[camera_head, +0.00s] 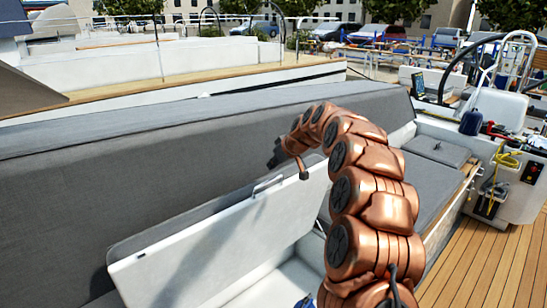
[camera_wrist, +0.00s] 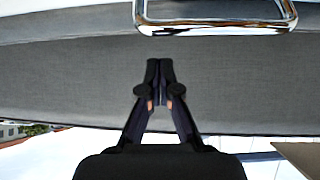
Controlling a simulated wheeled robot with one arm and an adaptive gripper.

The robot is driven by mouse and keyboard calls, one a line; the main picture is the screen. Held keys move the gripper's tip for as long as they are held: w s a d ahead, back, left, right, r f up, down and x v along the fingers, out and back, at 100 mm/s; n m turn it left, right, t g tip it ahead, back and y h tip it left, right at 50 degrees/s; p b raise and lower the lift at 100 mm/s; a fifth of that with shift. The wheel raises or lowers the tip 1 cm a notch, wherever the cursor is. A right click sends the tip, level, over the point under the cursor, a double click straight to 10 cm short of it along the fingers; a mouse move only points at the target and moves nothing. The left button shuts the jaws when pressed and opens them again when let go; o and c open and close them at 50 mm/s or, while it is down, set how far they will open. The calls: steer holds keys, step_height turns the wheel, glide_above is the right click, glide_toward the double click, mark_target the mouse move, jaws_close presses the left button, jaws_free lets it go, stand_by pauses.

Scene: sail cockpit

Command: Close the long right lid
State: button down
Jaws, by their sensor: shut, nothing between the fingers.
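The long lid (camera_head: 205,255) stands open and tilted, its white underside facing me and a grey cushion edge showing along its top. A metal handle or bracket (camera_head: 268,186) is near its upper edge. My gripper (camera_head: 275,160) is small and dark at the end of my arm, above the lid's upper edge by the grey backrest. In the wrist view my gripper (camera_wrist: 160,66) is shut and empty, with grey fabric (camera_wrist: 230,85) behind it. A shiny metal loop (camera_wrist: 215,28) crosses the top there, apart from the fingertips. My arm hides the lid's right end.
The open white locker (camera_head: 265,285) lies below the lid. The long grey backrest (camera_head: 120,185) runs behind it. A grey seat cushion (camera_head: 437,150) and a console with a yellow rope (camera_head: 507,158) are at the right. Wooden deck (camera_head: 490,265) is clear at lower right.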

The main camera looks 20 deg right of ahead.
steer(key=shift+s+d+f+p, duration=0.25)
steer(key=shift+s+f+p, duration=0.05)
steer(key=shift+s, duration=0.35)
steer(key=shift+s+d+f+p, duration=0.25)
steer(key=shift+s, duration=0.4)
